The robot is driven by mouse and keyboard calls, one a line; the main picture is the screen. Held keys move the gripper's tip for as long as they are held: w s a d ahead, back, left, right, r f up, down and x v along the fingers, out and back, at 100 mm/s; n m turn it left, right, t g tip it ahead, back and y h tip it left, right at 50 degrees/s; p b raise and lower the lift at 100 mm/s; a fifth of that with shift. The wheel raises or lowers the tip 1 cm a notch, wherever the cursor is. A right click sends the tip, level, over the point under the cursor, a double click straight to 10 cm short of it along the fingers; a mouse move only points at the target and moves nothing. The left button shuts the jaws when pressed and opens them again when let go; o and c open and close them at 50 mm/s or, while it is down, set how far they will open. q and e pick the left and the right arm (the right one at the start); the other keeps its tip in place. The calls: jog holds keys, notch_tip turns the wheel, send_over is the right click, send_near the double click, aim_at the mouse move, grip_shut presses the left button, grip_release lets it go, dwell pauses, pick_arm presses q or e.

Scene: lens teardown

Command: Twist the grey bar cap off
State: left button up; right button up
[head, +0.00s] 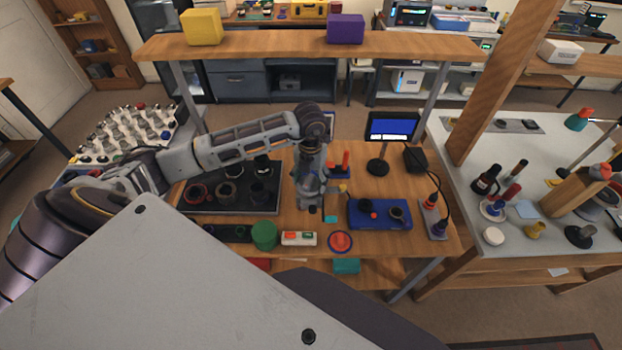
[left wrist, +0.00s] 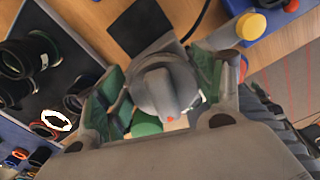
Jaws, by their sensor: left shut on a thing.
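The grey bar cap (left wrist: 165,85) is a round grey piece with a raised bar across it, in the middle of the left wrist view. My left gripper (left wrist: 160,95) is shut on it, with a green-padded finger on each side. In the head view my left gripper (head: 312,203) points down over the wooden bench (head: 345,190), between a black tray and a blue tray. There the gripper hides the cap. What lies under the cap is hidden in both views. My right gripper is not in view.
The black tray (head: 228,208) holds several lens parts, left of my gripper. The blue tray (head: 380,226) is to the right. A green cylinder (head: 265,235), a white box (head: 299,239) and a red round piece (head: 340,241) stand in front. A small monitor (head: 390,127) stands behind right.

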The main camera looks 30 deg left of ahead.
aim_at(309, 176)
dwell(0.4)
pick_arm(q)
jog(key=shift+a+n, duration=0.15)
jog(key=shift+n, duration=1.25)
jog(key=shift+s, duration=0.1)
jog(key=shift+n, duration=0.5)
jog(key=shift+r+p, duration=0.8)
jog(key=shift+r, duration=0.35)
jog(key=shift+r+p, duration=1.35)
jog(key=shift+r, duration=1.05)
jog(key=shift+f, duration=0.1)
